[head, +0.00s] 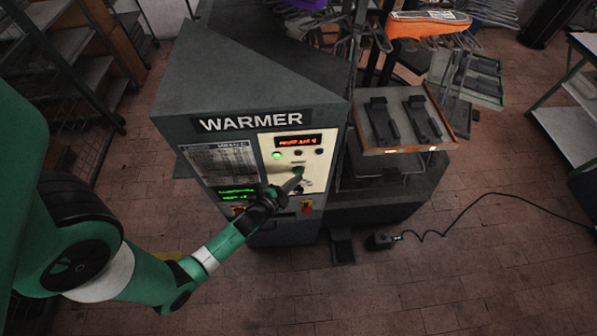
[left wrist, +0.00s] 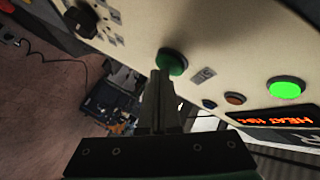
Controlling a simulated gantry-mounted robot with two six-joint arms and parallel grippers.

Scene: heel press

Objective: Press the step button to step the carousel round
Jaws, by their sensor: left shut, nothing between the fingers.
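The warmer's cream control panel (head: 279,160) faces me under the WARMER sign. A dark green button (left wrist: 172,61) sits on it; the lettering beside it is too small to read, so I cannot confirm it is the step button. My left gripper (head: 296,181) is shut and empty, with its tips at the panel. In the left wrist view its fingers (left wrist: 159,85) end just below the dark green button, overlapping its lower edge; I cannot tell whether they touch it. An orange shoe (head: 428,25) and dark racks, likely the carousel, stand behind the machine. My right gripper is out of view.
A lit green lamp (left wrist: 286,87) and an orange-red display (left wrist: 291,118) are on the panel, with a black knob (left wrist: 80,22) farther along. A wooden-edged tray (head: 378,150) with dark forms juts out right. A cabled pedal (head: 380,241) lies on the tiled floor.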

